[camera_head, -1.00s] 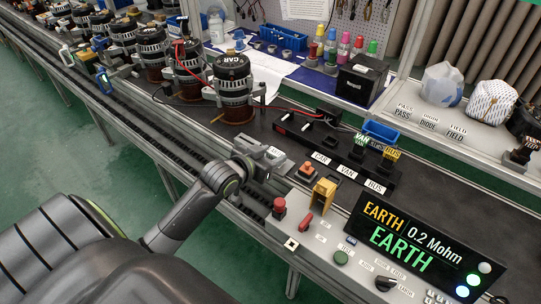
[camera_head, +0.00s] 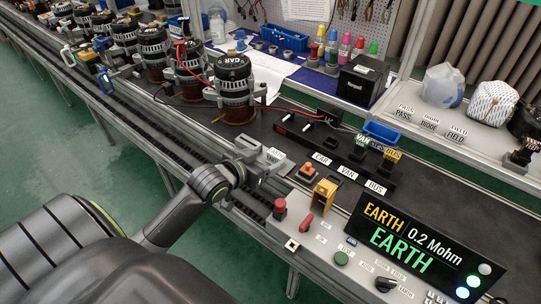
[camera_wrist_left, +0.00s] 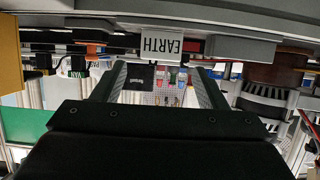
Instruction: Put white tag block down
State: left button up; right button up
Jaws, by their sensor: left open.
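The white tag block (camera_head: 275,155) sits at the bench's near edge, left of the orange button. In the left wrist view its face reads EARTH (camera_wrist_left: 160,45), upside down in the picture. My left gripper (camera_head: 262,167) is just on the near side of the block in the head view. In the left wrist view its two fingers (camera_wrist_left: 160,75) stand apart, with the block showing beyond their tips and no object held between them. Contact between tips and block cannot be made out. My right gripper is not in view.
A black alternator marked CAR (camera_head: 234,85) stands behind the block. A black rack with CAR, VAN and BUS labels (camera_head: 347,171) lies to the right. The control panel (camera_head: 340,230) with a red button (camera_head: 280,207) and an EARTH display (camera_head: 420,240) is at the front right.

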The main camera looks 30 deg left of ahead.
pick_arm(q)
jog(key=v, duration=0.8)
jog(key=shift+s+p, duration=0.35)
jog(key=shift+p, duration=0.05)
jog(key=s+a+f+n+g+y, duration=0.1)
jog(key=s+a+f+g, duration=0.15)
jog(key=f, duration=0.75)
jog(key=s+a+f+n+g+y, duration=0.1)
jog(key=a+f, duration=0.3)
jog(key=f, duration=0.7)
jog(key=s+a+f+g+y, duration=0.2)
jog(key=a+f, duration=0.1)
jog(key=f, duration=0.7)
jog(key=s+d+f+g, duration=0.3)
jog(key=s+f, duration=0.8)
jog(key=f, duration=0.2)
jog(key=s+d+f+g, duration=0.1)
jog(key=s+d+f, duration=0.2)
jog(key=s, duration=0.2)
jog(key=s+d+f+g+h, duration=0.1)
jog(key=s+d+f, duration=0.2)
jog(key=s, duration=0.3)
jog(key=s+d+f+g, duration=0.1)
jog(key=s+d+f, duration=0.2)
jog(key=s, duration=0.3)
jog(key=shift+f+m+g+h, duration=0.2)
jog(key=shift+m+g+h, duration=0.1)
jog(key=shift+g+h, duration=0.1)
